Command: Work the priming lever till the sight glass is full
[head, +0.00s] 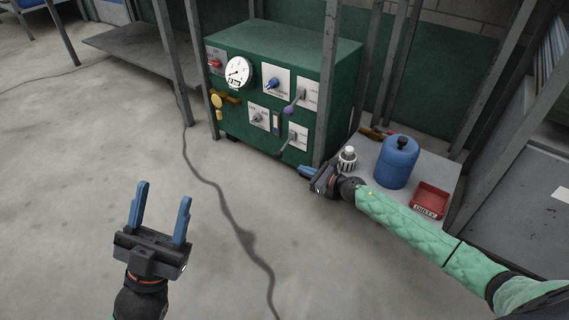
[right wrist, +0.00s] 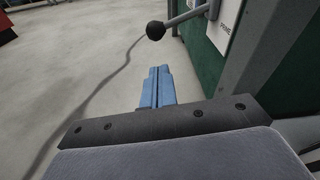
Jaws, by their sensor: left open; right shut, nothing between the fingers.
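The green cabinet (head: 233,112) carries the priming lever (head: 284,149) at the lower right of its front; the lever slants down to a dark ball knob. In the right wrist view its black ball (right wrist: 155,30) is at the top, beyond my fingertips and apart from them. The sight glass (head: 275,123) is a narrow upright strip left of the lever's plate, with some blue showing; its level is too small to read. My right gripper (head: 306,171) is shut and empty, below and right of the lever; its blue fingers (right wrist: 157,85) are together. My left gripper (head: 164,192) is open and empty above the floor.
The cabinet front also has a gauge (head: 238,73), a blue knob (head: 272,84), a purple-knobbed lever (head: 291,107) and a yellow valve (head: 217,101). Grey rack posts (head: 329,85) stand in front. A blue jug (head: 398,162) and red tray (head: 430,201) sit at right. Floor at left is clear except a cable.

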